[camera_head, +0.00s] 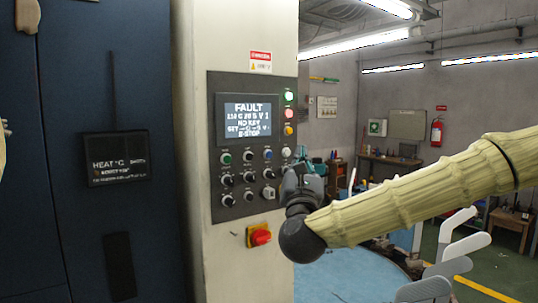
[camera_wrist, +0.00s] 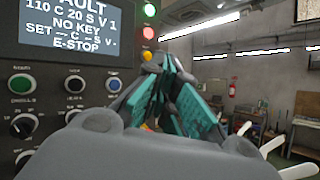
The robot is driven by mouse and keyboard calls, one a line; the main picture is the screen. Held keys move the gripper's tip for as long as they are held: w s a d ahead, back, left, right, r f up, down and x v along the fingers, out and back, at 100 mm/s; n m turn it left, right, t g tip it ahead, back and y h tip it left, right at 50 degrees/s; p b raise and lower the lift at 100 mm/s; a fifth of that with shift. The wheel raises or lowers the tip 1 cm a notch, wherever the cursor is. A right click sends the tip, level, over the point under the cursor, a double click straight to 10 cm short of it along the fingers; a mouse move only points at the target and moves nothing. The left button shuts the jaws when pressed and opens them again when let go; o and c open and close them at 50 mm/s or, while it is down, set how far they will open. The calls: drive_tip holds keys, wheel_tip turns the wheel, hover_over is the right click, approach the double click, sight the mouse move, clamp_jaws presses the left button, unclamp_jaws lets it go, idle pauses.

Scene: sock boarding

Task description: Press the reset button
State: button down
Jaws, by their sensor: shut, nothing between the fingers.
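The control panel (camera_head: 216,120) stands on a cream column, with a lit screen (camera_head: 248,118) reading FAULT, NO KEY and E-STOP. Below it is a row of buttons: green (camera_head: 226,159), black (camera_head: 248,156), blue (camera_head: 268,155) and white (camera_head: 286,152). No reset label is readable, so I cannot tell which is the reset button. The blue button also shows in the wrist view (camera_wrist: 114,85), left of my fingers. My gripper (camera_head: 312,163) is shut and empty, at the panel's right edge. In the wrist view its teal-padded fingers (camera_wrist: 168,65) hide the panel's lower right part.
Green, red and yellow lamps (camera_head: 289,113) run up the panel's right side. Knobs (camera_head: 228,180) sit under the buttons. A red knob on a yellow base (camera_head: 260,236) is below the panel. A blue round table (camera_head: 350,278) and pale sock forms (camera_head: 455,255) stand at right.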

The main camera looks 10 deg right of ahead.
sight(269, 155)
drive_tip(key=w+a, duration=0.1)
drive_tip(key=w, duration=0.2)
drive_tip(key=w+a+p, duration=0.1)
drive_tip(key=w, duration=0.1)
drive_tip(key=w+a, duration=0.1)
drive_tip(key=w, duration=0.2)
drive_tip(key=shift+w+a+f+p, duration=0.1)
drive_tip(key=shift+w+p, duration=0.2)
idle(0.3)
drive_tip(key=shift+w+f+b, duration=0.1)
drive_tip(key=shift+w+b, duration=0.25)
drive_tip(key=shift+b, duration=0.4)
idle(0.8)
drive_tip(key=shift+a, duration=0.15)
idle(0.3)
drive_tip(key=shift+w+a+b, duration=0.1)
drive_tip(key=shift+w+b, duration=0.35)
drive_tip(key=shift+b, duration=0.1)
idle(0.7)
drive_tip(key=shift+s, duration=0.15)
drive_tip(key=shift+s+d+b, duration=0.3)
drive_tip(key=shift+s+b, duration=0.35)
drive_tip(key=shift+b, duration=0.2)
